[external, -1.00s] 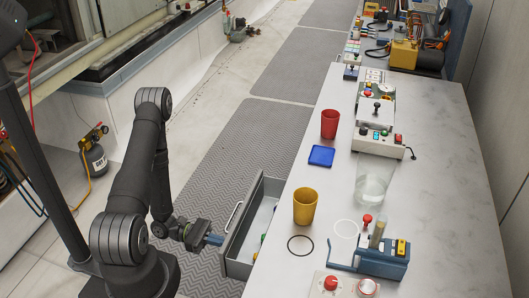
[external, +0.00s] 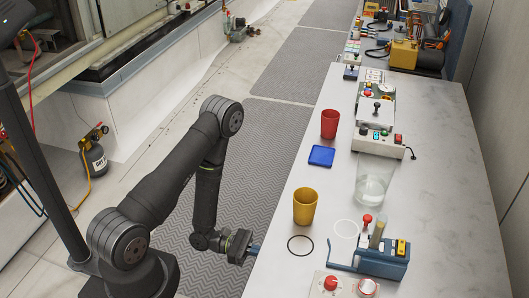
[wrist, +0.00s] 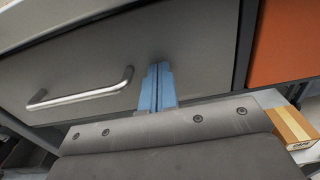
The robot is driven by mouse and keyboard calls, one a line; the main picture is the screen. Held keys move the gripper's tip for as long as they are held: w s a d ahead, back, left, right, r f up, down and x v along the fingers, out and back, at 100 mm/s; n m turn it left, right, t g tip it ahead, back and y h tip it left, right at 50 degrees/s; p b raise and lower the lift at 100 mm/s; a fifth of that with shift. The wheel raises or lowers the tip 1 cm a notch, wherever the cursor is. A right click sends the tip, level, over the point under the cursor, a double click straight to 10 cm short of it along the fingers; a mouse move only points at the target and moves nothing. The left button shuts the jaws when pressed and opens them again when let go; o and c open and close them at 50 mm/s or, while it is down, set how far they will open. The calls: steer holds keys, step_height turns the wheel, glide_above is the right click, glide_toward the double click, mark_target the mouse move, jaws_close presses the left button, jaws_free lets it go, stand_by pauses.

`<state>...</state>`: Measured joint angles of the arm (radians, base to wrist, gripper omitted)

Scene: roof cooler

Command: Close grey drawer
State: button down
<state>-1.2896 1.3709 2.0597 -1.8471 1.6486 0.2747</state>
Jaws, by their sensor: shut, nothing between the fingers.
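The grey drawer (wrist: 135,55) fills much of the wrist view, its front in line with the cabinet as far as I can see. Its metal handle (wrist: 80,92) is to the left of my fingers. My gripper (wrist: 160,68) is shut and empty, its blue fingertips at the drawer front, right of the handle. In the external view my gripper (external: 254,249) is at the table's left edge. The drawer does not show there, hidden under the tabletop and behind my arm.
An orange panel (wrist: 287,40) is right of the drawer. On the table (external: 440,160) stand a yellow cup (external: 305,207), a red cup (external: 330,124), a blue square tray (external: 321,156) and a blue device (external: 385,260).

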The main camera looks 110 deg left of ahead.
steer(key=shift+w+a+r, duration=0.1)
steer(key=shift+w+r, duration=0.05)
steer(key=shift+w, duration=0.15)
steer(key=shift+s, duration=0.1)
steer(key=s, duration=1.4)
steer(key=shift+s, duration=0.2)
stand_by(0.4)
steer(key=w, duration=1.3)
